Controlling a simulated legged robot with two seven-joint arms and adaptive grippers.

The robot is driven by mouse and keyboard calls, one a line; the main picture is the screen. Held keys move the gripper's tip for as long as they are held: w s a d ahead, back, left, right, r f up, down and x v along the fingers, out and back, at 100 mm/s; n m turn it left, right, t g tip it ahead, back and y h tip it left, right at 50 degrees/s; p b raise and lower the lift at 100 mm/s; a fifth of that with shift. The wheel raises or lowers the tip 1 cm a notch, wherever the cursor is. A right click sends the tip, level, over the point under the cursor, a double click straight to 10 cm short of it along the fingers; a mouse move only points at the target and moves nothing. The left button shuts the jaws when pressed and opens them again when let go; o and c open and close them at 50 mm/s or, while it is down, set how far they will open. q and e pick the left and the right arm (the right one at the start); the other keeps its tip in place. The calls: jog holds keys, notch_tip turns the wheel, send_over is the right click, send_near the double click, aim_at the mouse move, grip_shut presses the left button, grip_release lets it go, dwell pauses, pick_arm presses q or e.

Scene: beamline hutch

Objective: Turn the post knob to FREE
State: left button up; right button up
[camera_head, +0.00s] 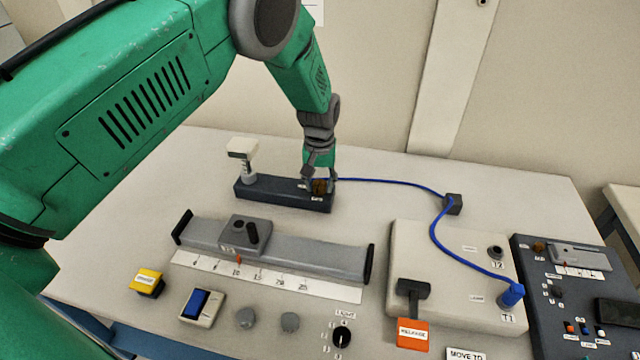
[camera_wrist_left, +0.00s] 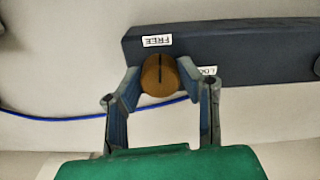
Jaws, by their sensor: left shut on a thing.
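The post knob (camera_wrist_left: 158,75) is a round brown-orange knob with a dark line across its face, on a dark base. In the left wrist view the line points at neither label squarely; it runs up the picture, near the FREE label (camera_wrist_left: 158,41). A LOCK label (camera_wrist_left: 206,71), partly hidden by a finger, is at the right. My left gripper (camera_wrist_left: 160,82) is shut on the knob, one finger on each side. In the head view the left gripper (camera_head: 319,186) is at the right end of the dark base (camera_head: 270,194), largely covering the knob. My right gripper is not in view.
A pale-topped post (camera_head: 243,155) stands on the base's left end. A blue cable (camera_head: 400,183) runs behind the gripper to a dark block (camera_head: 452,204) and a T1 socket. A grey rail with slider (camera_head: 310,254) lies in front. Switches and knobs line the table's front.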

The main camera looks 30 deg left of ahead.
aim_at(321, 182)
pick_arm(q)
jog(key=shift+w+r+n, duration=0.3)
jog(key=shift+w+n, duration=0.05)
jog(key=shift+n, duration=0.25)
jog(key=o, duration=0.9)
jog(key=shift+o, duration=1.2)
jog(key=shift+s+f, duration=0.15)
jog(key=shift+f, duration=0.05)
jog(key=shift+r, duration=0.2)
notch_tip(321, 182, up, 12)
jog(key=shift+f, duration=0.25)
